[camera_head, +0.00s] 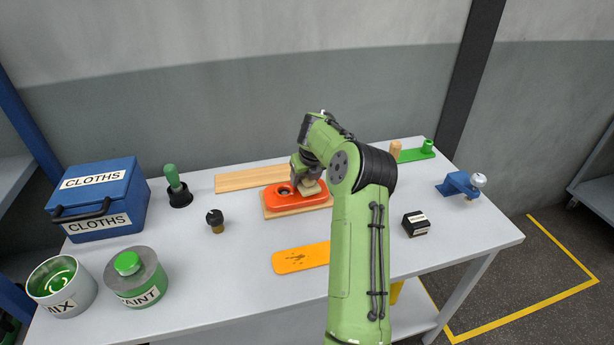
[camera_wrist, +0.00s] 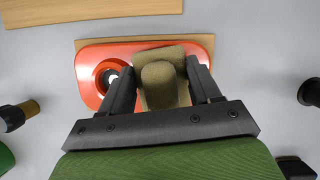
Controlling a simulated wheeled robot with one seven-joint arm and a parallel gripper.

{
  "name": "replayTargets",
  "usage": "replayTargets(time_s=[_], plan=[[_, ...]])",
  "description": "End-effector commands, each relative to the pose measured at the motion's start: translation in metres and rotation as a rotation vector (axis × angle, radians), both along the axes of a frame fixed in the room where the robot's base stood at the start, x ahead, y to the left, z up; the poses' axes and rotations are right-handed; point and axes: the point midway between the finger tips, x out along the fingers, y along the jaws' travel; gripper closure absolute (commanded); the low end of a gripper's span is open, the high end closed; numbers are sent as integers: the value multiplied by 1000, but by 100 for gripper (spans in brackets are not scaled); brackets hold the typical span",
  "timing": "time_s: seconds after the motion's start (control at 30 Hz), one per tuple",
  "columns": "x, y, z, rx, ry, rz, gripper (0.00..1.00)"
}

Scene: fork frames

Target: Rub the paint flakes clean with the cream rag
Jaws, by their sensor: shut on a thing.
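My gripper (camera_head: 304,168) is shut on the cream rag (camera_head: 309,187), which looks tan-olive in the wrist view (camera_wrist: 160,84). The rag is bunched between the two fingers (camera_wrist: 160,66), with a flatter part spread under it. It lies over the right part of a red-orange panel (camera_head: 278,206) with a round hole at its left; the panel also shows in the wrist view (camera_wrist: 88,68). Whether flakes lie under the rag is hidden. Dark specks (camera_head: 296,257) show on a separate yellow-orange panel (camera_head: 316,250) nearer the front, partly hidden by my arm.
The red-orange panel rests on a wooden board (camera_head: 290,213). A plank (camera_head: 235,182) lies behind it. A blue cloths box (camera_head: 125,200), mix pot (camera_head: 75,270) and paint can (camera_head: 145,288) stand left. A black box (camera_head: 415,224) and blue fixture (camera_head: 458,186) are right.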

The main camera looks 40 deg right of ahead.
Motion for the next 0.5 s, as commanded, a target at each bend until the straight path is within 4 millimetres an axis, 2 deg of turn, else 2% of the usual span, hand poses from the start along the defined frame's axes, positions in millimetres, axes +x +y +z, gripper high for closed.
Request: replayTargets(time_s=[0.03,0.27,0.5], plan=[[10,15,2,20,-8,37,76],[10,14,17,15,-13,36,76],[8,10,17,10,-12,27,76]])
